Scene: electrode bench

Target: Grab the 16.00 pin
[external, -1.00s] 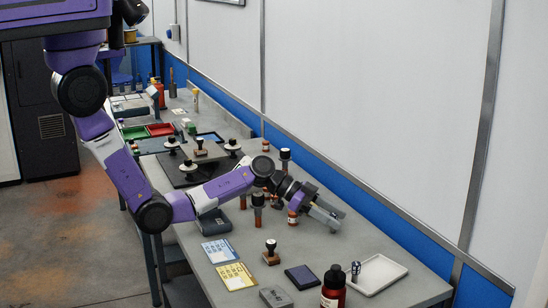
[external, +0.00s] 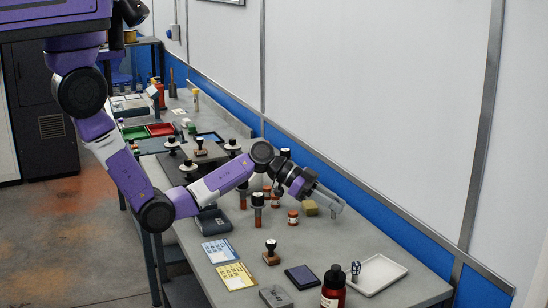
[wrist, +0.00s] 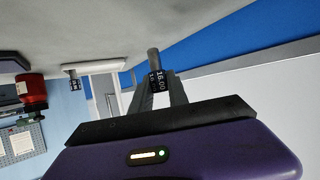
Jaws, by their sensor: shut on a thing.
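The 16.00 pin (wrist: 153,58) is a grey metal pin with a black collar marked 16.00, seen in the wrist view. My gripper (wrist: 158,92) is shut on it, with the fingers around the collar. In the external view my gripper (external: 334,207) is above the right side of the bench; the pin is too small to make out there. A second pin with a dark labelled collar (external: 355,268) stands at the left edge of the white tray (external: 391,272); it also shows in the wrist view (wrist: 73,82).
A red-brown bottle (external: 333,288), a dark pad (external: 303,276) and a stamp (external: 271,252) are on the near bench. A yellowish block (external: 310,207) and small orange jars (external: 293,218) lie beside the gripper. The wall (external: 370,120) runs close along the right.

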